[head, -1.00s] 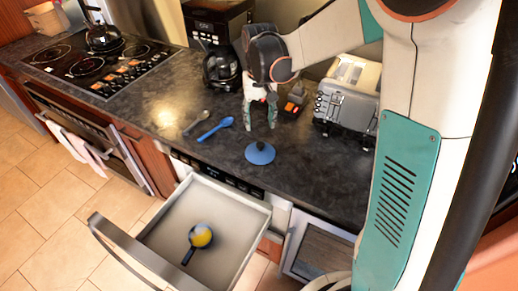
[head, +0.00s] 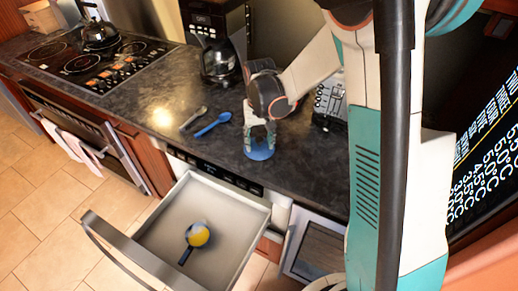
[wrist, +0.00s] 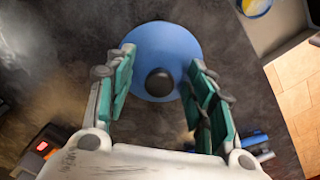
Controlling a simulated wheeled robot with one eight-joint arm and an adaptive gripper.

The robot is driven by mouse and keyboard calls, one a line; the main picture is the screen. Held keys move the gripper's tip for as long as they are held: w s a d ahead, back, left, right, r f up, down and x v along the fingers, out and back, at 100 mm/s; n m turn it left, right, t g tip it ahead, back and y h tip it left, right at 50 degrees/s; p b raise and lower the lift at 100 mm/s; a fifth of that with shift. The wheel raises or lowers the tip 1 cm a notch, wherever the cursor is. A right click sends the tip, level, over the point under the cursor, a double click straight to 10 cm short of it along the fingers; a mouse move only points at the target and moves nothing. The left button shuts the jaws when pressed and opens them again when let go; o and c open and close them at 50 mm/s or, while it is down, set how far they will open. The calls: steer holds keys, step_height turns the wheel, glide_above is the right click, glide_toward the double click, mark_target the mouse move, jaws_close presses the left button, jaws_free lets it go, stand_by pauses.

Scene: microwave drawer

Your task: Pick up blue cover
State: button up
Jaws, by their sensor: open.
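The blue cover (head: 260,150) is a round blue disc lying on the dark countertop (head: 180,95) near its front edge. In the wrist view the blue cover (wrist: 155,45) shows a dark round knob (wrist: 159,82) on top. My gripper (head: 259,132) points down just above the cover and hides part of it in the head view. In the wrist view my gripper (wrist: 160,75) is open, with its green fingers apart on either side of the knob. Whether the fingers touch the cover cannot be told.
An open drawer (head: 160,215) below holds a small pan with something yellow (head: 198,235). A blue spoon (head: 213,124) and a grey spoon (head: 193,118) lie left of my gripper. A toaster (head: 330,103) stands right and a coffee maker (head: 217,45) behind.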

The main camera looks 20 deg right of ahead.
steer(key=shift+s, duration=0.1)
steer(key=c, duration=1)
steer(key=shift+c, duration=0.2)
steer(key=shift+r, duration=0.2)
